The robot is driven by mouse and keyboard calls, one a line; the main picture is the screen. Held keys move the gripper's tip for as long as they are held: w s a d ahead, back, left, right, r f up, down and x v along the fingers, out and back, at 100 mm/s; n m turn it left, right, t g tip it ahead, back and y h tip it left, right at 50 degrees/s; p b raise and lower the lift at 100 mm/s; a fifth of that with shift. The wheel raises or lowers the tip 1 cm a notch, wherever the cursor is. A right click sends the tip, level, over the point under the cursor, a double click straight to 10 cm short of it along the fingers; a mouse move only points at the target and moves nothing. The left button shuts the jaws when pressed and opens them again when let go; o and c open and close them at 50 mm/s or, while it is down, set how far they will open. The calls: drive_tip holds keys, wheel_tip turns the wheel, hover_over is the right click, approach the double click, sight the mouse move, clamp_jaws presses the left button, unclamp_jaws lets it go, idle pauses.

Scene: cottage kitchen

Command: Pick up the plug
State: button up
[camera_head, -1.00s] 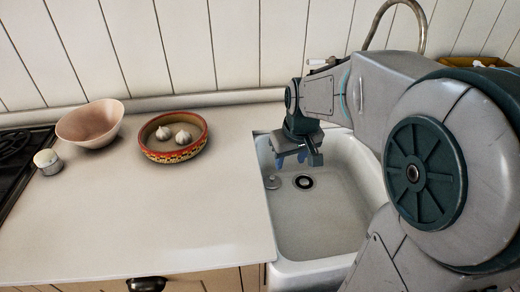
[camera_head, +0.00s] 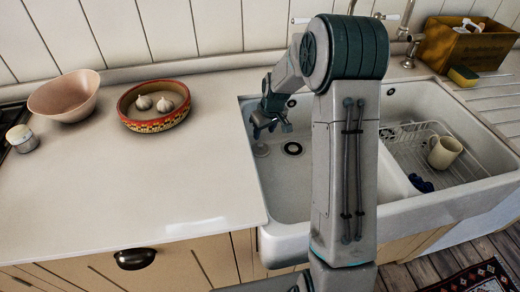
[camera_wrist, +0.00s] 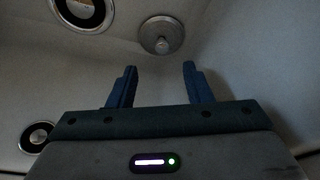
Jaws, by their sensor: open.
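The plug (camera_head: 261,149) is a small round metal disc with a knob on top. It lies on the floor of the left sink basin, left of the drain (camera_head: 293,148). In the wrist view the plug (camera_wrist: 161,35) shows beyond the fingertips, roughly between their lines. My gripper (camera_head: 270,127) is inside the basin, above the plug. In the wrist view its blue fingers (camera_wrist: 158,68) are apart with nothing between them. The plug is not touched in the wrist view.
The basin walls (camera_head: 258,190) surround my gripper closely. The right basin holds a wire rack (camera_head: 405,140) with a cream mug (camera_head: 444,152). A bowl with garlic (camera_head: 152,124) and a pink bowl (camera_head: 64,98) stand on the left counter. A wooden box (camera_head: 465,45) stands at back right.

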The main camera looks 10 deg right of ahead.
sight(260, 144)
drive_tip(key=shift+x, duration=3.45)
drive_tip(key=shift+s+a, duration=0.1)
drive_tip(key=shift+s, duration=0.1)
drive_tip(key=shift+c, duration=0.3)
clamp_jaws()
